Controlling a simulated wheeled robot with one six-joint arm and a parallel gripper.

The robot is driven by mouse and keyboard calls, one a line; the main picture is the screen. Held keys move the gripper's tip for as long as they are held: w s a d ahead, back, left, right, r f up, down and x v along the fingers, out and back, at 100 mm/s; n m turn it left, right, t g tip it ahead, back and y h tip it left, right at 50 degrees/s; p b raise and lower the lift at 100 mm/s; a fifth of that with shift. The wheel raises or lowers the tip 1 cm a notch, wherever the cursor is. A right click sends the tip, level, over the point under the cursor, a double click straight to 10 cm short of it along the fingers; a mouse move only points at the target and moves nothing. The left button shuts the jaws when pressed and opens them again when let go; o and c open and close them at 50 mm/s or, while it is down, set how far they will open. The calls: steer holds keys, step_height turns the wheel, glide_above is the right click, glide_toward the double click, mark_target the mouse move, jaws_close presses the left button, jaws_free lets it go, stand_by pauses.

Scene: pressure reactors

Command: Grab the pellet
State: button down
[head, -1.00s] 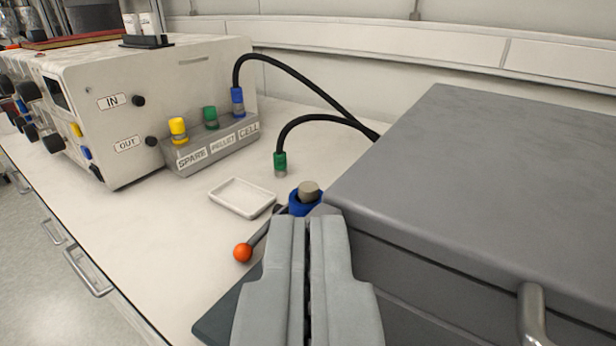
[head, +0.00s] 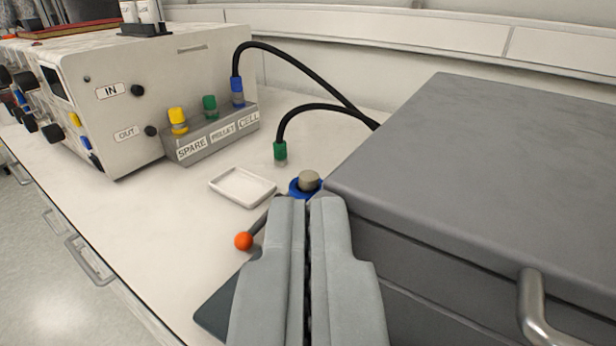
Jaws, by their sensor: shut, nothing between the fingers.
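A short grey-brown cylinder (head: 309,180) sits in a blue ring (head: 296,189) beside the large grey box. It may be the pellet, but I cannot tell for sure. My gripper (head: 306,200) is shut and empty. Its fingertips show just below the blue ring in the picture and hide its near side. I cannot tell whether they touch it. A rack (head: 212,135) labelled SPARE, PELLET and CELL stands against the white machine, with yellow, green and blue connectors on it.
The grey box (head: 480,170) with a metal handle (head: 535,315) fills the right side. An orange-knobbed lever (head: 243,240) lies left of my gripper. A white tray (head: 242,187) and a hanging green-ended hose (head: 280,151) are beyond. Bench at left is clear.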

steer(key=c, duration=1.7)
jaws_free()
steer(key=shift+w, duration=0.1)
steer(key=o, duration=0.4)
steer(key=shift+w+r, duration=0.2)
steer(key=shift+w, duration=0.15)
steer(key=shift+o, duration=1.2)
steer(key=w+r+m+g, duration=0.1)
steer(key=w+r+g, duration=0.1)
steer(key=w+g, duration=0.5)
steer(key=w, duration=0.5)
steer(key=shift+w+r, duration=0.4)
steer(key=m+g, duration=0.1)
steer(key=g, duration=0.9)
glide_above(309, 175)
step_height(309, 175, down, 12)
steer(key=shift+w+r, duration=0.1)
steer(key=shift+w, duration=0.05)
steer(key=shift+f, duration=2.65)
